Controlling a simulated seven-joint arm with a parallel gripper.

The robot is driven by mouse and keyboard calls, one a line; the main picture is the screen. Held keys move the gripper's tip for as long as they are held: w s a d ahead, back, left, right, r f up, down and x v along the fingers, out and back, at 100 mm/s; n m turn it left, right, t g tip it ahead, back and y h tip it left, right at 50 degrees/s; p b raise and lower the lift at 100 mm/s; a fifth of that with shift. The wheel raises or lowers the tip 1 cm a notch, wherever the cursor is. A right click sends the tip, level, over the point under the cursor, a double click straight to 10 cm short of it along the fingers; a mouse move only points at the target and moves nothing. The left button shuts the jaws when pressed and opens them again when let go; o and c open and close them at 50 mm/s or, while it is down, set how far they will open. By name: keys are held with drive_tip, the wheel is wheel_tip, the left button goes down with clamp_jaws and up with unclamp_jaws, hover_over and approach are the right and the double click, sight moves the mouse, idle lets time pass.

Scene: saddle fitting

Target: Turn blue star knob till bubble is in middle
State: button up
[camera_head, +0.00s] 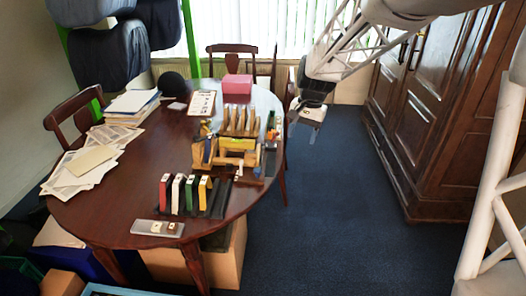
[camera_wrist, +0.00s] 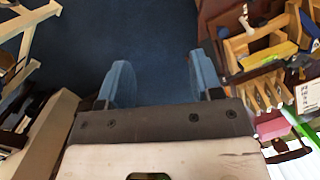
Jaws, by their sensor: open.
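A wooden fixture (camera_head: 236,158) stands on the right part of the round table, with a yellow bar (camera_head: 238,143) across it. It also shows at the right of the wrist view (camera_wrist: 236,48), where a small blue part (camera_wrist: 309,26) sits at its far side. I cannot tell whether that part is the star knob. No bubble can be made out in either view. My gripper (camera_head: 313,126) hangs past the table's right edge, clear of the fixture. In the wrist view its two blue-grey fingers (camera_wrist: 160,84) are spread apart with nothing between them, over the carpet.
The dark wooden table (camera_head: 125,195) carries a rack of coloured blocks (camera_head: 190,196), a grey tray (camera_head: 157,228), papers (camera_head: 90,160) and a pink box (camera_head: 237,84). Chairs stand around it. A large wooden cabinet (camera_head: 435,110) is at the right. Open carpet (camera_head: 350,210) lies between.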

drive_tip(key=w+a+f+m+g, duration=0.1)
drive_tip(key=w+a+f, duration=0.5)
drive_tip(key=w+f, duration=0.3)
drive_tip(key=m+g, duration=0.1)
drive_tip(key=g, duration=0.1)
approach(257, 169)
drive_tip(key=f, duration=0.1)
drive_tip(key=shift+s+d+f+y, duration=0.2)
drive_tip(key=shift+s+y, duration=0.1)
drive_tip(key=shift+s, duration=0.1)
drive_tip(key=shift+f, duration=0.1)
drive_tip(key=shift+x, duration=3.8)
drive_tip(key=shift+c, duration=0.2)
